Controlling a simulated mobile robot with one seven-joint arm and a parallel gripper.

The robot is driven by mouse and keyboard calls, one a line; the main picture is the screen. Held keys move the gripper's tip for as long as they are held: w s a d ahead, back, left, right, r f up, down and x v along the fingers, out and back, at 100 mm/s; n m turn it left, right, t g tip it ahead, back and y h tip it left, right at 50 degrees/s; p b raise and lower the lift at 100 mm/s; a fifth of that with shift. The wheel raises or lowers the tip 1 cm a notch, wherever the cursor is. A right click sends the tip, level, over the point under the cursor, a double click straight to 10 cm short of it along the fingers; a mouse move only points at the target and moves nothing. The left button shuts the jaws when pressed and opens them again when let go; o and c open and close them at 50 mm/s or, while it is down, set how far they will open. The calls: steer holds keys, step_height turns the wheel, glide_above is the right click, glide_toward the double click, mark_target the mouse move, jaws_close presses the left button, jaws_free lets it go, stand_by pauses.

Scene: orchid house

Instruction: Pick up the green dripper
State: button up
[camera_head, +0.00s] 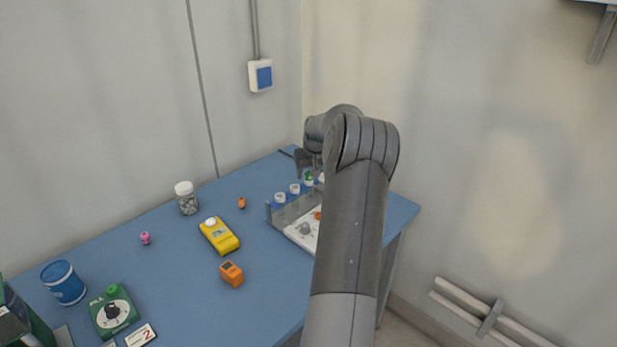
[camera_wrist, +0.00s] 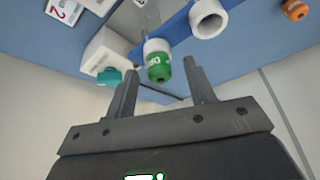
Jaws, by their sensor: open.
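The green dripper (camera_wrist: 158,66) shows in the wrist view as a small green piece with a white marking and a pale collar, at the edge of a blue rack (camera_wrist: 172,32). In the head view the green dripper (camera_head: 309,175) is a small green spot at the rack's far end, beside white-topped pieces. My gripper (camera_wrist: 162,62) is open, with a finger to each side of the green dripper in the picture and gaps on both sides. I cannot tell how deep the dripper sits between them. In the head view my gripper (camera_head: 308,164) is just above it, partly hidden by my arm.
A white ring-shaped piece (camera_wrist: 208,19) sits in the rack beside the dripper. A white box with a teal knob (camera_wrist: 108,77) is close by. On the blue table (camera_head: 180,262) stand a yellow device (camera_head: 220,238), an orange block (camera_head: 231,274) and a jar (camera_head: 187,200). Walls stand close behind.

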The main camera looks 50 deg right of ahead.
steer(key=c, duration=1)
steer(key=shift+c, duration=0.2)
